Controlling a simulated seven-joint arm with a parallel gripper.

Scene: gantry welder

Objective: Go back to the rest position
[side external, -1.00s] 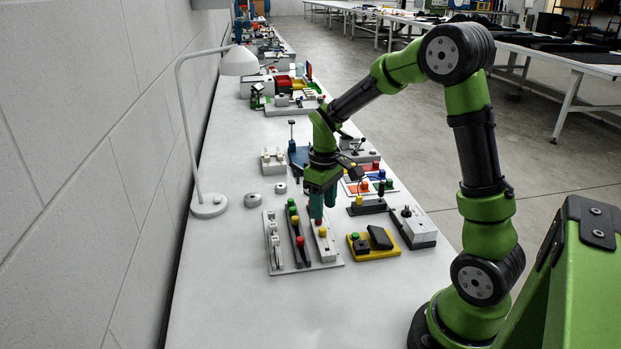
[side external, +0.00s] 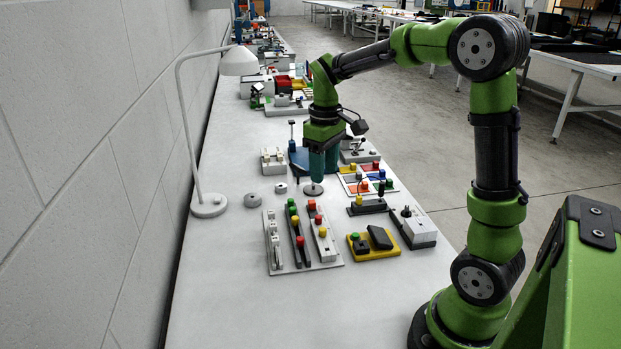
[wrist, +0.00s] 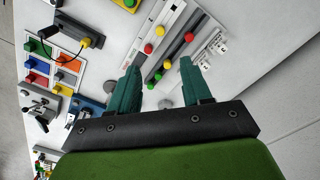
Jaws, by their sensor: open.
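My gripper (side external: 324,176) points down above the bench, with its two teal fingers apart and nothing between them. It is behind the grey panel (side external: 303,262) that carries levers and coloured push buttons. In the wrist view my gripper (wrist: 158,78) is open, and the panel's red, yellow and green buttons (wrist: 162,30) show beyond the fingertips. A round grey disc (side external: 313,189) lies on the bench just below the fingers.
A yellow pedal box (side external: 373,243), a grey joystick box (side external: 415,226) and a board of coloured squares (side external: 368,180) stand to the right. A white lamp (side external: 208,205) stands at the left by the wall. The bench's near end is clear.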

